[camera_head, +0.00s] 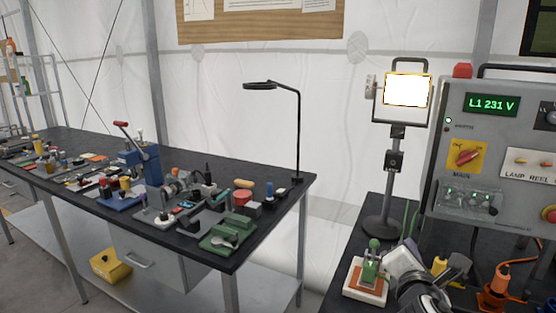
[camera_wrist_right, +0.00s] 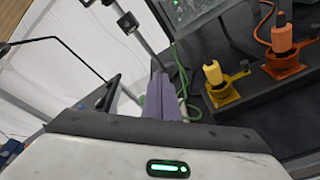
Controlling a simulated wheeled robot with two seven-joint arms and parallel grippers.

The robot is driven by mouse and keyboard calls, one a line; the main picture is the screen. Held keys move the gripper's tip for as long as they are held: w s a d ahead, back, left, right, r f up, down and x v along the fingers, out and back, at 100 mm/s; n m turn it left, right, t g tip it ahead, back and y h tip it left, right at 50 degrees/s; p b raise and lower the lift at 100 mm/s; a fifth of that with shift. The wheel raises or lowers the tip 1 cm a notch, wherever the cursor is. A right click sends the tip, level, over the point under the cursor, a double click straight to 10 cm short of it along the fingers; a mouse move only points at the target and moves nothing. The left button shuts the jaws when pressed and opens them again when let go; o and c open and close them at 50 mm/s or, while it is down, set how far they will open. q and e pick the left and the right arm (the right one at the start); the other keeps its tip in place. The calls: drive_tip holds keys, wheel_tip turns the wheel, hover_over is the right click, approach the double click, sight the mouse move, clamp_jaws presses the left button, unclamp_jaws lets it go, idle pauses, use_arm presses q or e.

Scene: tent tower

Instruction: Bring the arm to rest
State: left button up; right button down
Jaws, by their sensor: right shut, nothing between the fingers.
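My right gripper (camera_head: 402,260) is at the lower right of the head view, over the front of the dark right-hand table. Its arm comes in from the bottom edge. In the right wrist view its purple-grey fingers (camera_wrist_right: 165,97) are together with nothing between them. In the head view a small green device on an orange and white base (camera_head: 369,283) is just left of the gripper; I cannot tell how large the gap is. My left gripper is not in view.
A lit lamp on a stand (camera_head: 383,226) and a grey control panel (camera_head: 466,150) are behind the gripper. Yellow (camera_wrist_right: 213,75) and orange (camera_wrist_right: 282,40) connectors stand to its right. A long black workbench (camera_head: 255,238) full of tools is at left, across a gap.

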drive_tip(key=s+a+f+m+g+y, duration=0.35)
drive_tip(key=s+f+m+g, duration=0.25)
drive_tip(key=s+f+m, duration=0.7)
drive_tip(key=s+a+f+m+g+y, duration=0.1)
drive_tip(key=s+f+m+g, duration=0.3)
drive_tip(key=s, duration=0.8)
drive_tip(key=s+a+f+m+g+y, duration=0.15)
drive_tip(key=s+f+m, duration=0.3)
drive_tip(key=s, duration=0.75)
drive_tip(key=w+a+f+t+y, duration=0.1)
drive_tip(key=w+a+f+t, duration=0.1)
drive_tip(key=f, duration=0.4)
drive_tip(key=w+a+f+t+y, duration=0.1)
drive_tip(key=w+a+f+t, duration=0.1)
drive_tip(key=f, duration=0.5)
drive_tip(key=shift+a+f+t, duration=0.2)
drive_tip(key=shift+a+t, duration=0.45)
drive_tip(key=shift+a, duration=0.15)
drive_tip(key=shift+s+d, duration=0.1)
